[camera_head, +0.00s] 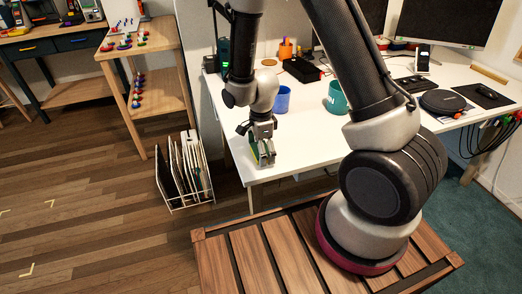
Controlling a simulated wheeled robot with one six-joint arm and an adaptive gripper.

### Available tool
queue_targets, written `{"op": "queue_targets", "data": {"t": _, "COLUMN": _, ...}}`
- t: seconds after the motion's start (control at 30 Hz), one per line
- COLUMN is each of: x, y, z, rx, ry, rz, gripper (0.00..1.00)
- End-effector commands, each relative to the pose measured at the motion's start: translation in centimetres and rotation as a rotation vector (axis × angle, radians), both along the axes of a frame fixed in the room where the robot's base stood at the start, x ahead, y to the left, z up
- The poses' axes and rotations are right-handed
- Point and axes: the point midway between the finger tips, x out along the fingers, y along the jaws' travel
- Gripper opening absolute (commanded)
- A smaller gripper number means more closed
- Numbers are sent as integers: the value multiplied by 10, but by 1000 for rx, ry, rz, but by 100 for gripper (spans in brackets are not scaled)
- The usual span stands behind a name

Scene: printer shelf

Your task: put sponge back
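My gripper (263,158) points down at the front left part of the white desk (310,150). A small green and yellow block, which looks like the sponge (266,151), sits between its fingers. The gripper appears shut on it. The fingers partly hide the sponge, and I cannot tell whether it touches the desk top or hangs just above it.
A blue mug (282,100) and a teal mug (336,100) stand behind the gripper. A wire rack (184,172) with panels stands on the floor at left. A wooden shelf (150,60) stands behind it.

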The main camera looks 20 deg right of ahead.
Motion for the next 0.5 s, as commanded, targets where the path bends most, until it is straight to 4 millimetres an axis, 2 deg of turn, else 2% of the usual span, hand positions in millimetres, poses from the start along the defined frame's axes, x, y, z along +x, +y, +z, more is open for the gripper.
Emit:
{"op": "queue_targets", "data": {"t": 0.13, "x": 0, "y": 0, "z": 3, "rx": 1, "ry": -2, "rz": 0, "gripper": 96}}
{"op": "queue_targets", "data": {"t": 0.23, "x": 1, "y": 0, "z": 13, "rx": 1, "ry": -3, "rz": 0, "gripper": 96}}
{"op": "queue_targets", "data": {"t": 0.5, "x": 2, "y": 1, "z": 73, "rx": 3, "ry": -7, "rz": 0, "gripper": 96}}
